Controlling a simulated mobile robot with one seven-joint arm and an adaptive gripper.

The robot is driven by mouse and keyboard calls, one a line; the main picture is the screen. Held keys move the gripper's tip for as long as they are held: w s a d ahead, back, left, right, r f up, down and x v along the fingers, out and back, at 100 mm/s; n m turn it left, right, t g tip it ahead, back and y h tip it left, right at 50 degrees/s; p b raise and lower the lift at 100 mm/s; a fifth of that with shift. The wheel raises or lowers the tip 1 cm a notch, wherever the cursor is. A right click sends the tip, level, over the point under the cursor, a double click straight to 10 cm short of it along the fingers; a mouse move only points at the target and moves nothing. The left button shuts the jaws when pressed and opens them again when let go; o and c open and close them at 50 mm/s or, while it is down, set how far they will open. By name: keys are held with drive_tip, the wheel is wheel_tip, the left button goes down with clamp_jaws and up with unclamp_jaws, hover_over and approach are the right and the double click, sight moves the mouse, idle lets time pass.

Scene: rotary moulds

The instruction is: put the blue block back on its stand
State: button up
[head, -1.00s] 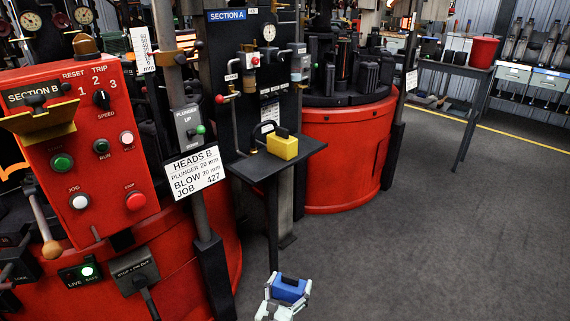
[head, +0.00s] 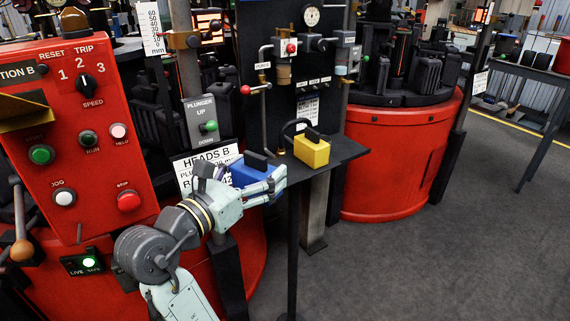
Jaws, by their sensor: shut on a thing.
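The blue block (head: 250,174) has a dark handle on top and sits between the fingers of my gripper (head: 272,184). My gripper is shut on it at the left end of a small dark stand (head: 341,152). A finger covers part of the block's near side. I cannot tell whether the block touches the stand top. A yellow block (head: 311,150) with a dark handle rests on the stand, just right of the blue block.
A red control panel (head: 85,140) with knobs and buttons stands at the left. A post with a white sign (head: 190,178) is behind my arm. A red round machine base (head: 400,155) stands behind the stand. The floor (head: 430,265) at right is clear.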

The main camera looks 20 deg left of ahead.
drive_tip(key=w, duration=0.5)
drive_tip(key=w+p, duration=0.1)
drive_tip(key=w, duration=0.4)
drive_tip(key=w+a+f, duration=0.1)
drive_tip(key=w, duration=0.4)
drive_tip(key=shift+p, duration=0.4)
drive_tip(key=shift+w+f, duration=0.15)
drive_tip(key=shift+f, duration=1.65)
drive_tip(key=shift+f+p, duration=0.1)
drive_tip(key=shift+p, duration=0.2)
drive_tip(key=o, duration=1.9)
drive_tip(key=shift+f, duration=0.15)
drive_tip(key=b+v, duration=0.2)
drive_tip(key=v, duration=1)
drive_tip(key=shift+d+r, duration=0.1)
drive_tip(key=shift+r, duration=0.1)
